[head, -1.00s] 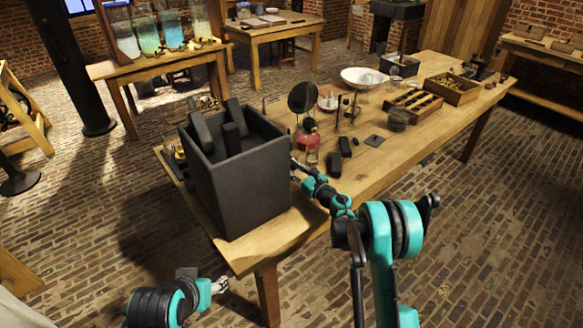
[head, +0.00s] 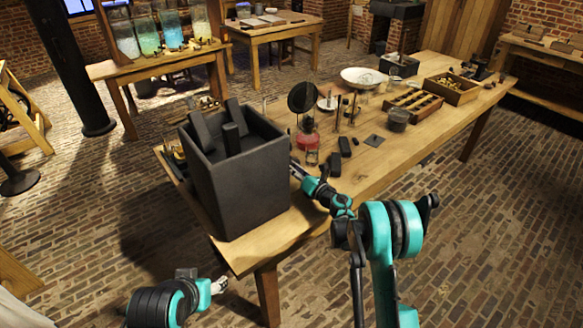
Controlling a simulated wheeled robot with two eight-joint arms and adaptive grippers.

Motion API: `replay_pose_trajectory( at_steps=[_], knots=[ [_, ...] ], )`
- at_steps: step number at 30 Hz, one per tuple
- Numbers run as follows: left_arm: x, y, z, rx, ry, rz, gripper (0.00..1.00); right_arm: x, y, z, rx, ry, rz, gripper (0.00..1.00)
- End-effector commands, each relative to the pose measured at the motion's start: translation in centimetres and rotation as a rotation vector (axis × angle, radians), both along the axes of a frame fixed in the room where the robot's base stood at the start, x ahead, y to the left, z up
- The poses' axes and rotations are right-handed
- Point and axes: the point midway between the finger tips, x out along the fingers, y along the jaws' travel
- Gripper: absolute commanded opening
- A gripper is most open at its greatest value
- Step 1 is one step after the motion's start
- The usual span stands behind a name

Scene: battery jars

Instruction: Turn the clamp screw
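A large dark open-topped jar (head: 240,185) stands at the near left end of the wooden table (head: 275,240), with several dark blocks (head: 233,138) sticking up inside it. I cannot make out a clamp screw; small brass-coloured parts (head: 172,152) show just left of the jar. My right gripper (head: 295,166) is low beside the jar's right wall, its tips small and partly lost against the jar. My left gripper (head: 220,285) is off the table's near left edge, in front of the jar and away from it. Nothing visible is held by the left gripper.
A red-based bottle (head: 308,142) stands beyond my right gripper, with a dark round disc (head: 302,97) behind it. Two black blocks (head: 345,147) lie nearby. A white bowl (head: 361,77) and wooden trays (head: 413,102) are farther back. The table's near right strip is clear.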

Motion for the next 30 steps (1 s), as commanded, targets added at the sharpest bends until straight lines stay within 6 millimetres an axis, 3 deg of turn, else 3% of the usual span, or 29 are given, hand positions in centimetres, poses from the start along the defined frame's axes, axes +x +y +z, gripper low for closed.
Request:
replay_pose_trajectory(
  at_steps=[13,14,15,16,26,30],
  knots=[
    [0.0,0.0,0.0,0.000,0.000,0.000,0.54,0.1,-0.1,0.1,0.010,0.006,-0.002,0.00],
    [0.0,0.0,0.0,0.000,0.000,0.000,0.54,0.1,0.0,0.1,0.010,0.006,-0.002,0.36],
    [0.0,0.0,0.0,0.000,0.000,0.000,0.54,0.1,0.0,0.1,0.010,0.006,-0.002,0.47],
    [0.0,0.0,0.0,0.000,0.000,0.000,0.54,0.1,-0.1,0.0,0.009,0.006,-0.001,0.50],
    [0.0,0.0,0.0,0.000,0.000,0.000,0.54,-0.2,-0.2,0.0,0.009,0.006,-0.001,0.50],
    [0.0,0.0,0.0,0.000,0.000,0.000,0.54,-1.5,-1.2,0.0,0.008,0.005,-0.003,0.50]
  ],
)
